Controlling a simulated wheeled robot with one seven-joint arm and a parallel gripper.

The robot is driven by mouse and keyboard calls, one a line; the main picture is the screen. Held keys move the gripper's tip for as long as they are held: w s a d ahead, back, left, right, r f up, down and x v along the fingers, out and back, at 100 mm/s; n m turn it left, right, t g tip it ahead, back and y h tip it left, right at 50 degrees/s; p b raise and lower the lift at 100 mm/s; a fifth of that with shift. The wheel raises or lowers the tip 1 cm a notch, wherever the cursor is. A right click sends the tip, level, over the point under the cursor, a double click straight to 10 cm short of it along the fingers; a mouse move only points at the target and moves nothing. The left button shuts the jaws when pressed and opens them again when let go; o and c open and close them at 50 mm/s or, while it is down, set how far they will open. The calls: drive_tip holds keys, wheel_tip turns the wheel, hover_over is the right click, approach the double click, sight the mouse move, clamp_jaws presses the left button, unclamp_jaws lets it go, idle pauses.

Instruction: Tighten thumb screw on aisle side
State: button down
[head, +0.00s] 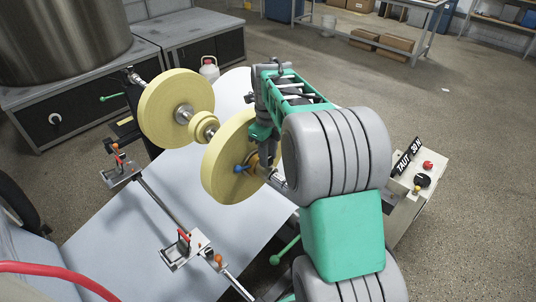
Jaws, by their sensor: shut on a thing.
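Two yellow rolls sit on a shaft, the far-left one (172,106) and the one nearer the right (226,160). A smaller yellow ring (203,128) lies between them. My gripper (264,158) points down beside the right face of the nearer roll, at the shaft's near end (276,180). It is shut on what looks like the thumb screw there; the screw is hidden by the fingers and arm. A blue knob (240,169) shows just left of the fingertips, in front of the roll.
A pale sheet (150,230) spreads below the rolls. A rail with red-handled clamps (184,247) crosses it. A control box (415,183) with a red button and a "TAUT" sign stands right of my arm. Open floor lies beyond.

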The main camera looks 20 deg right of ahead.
drive_tip(key=shift+m, duration=0.3)
drive_tip(key=c, duration=1.1)
unclamp_jaws()
drive_tip(key=shift+r, duration=0.15)
wheel_tip(320, 180, up, 8)
drive_tip(key=shift+f+b, duration=0.2)
drive_tip(key=shift+b, duration=0.25)
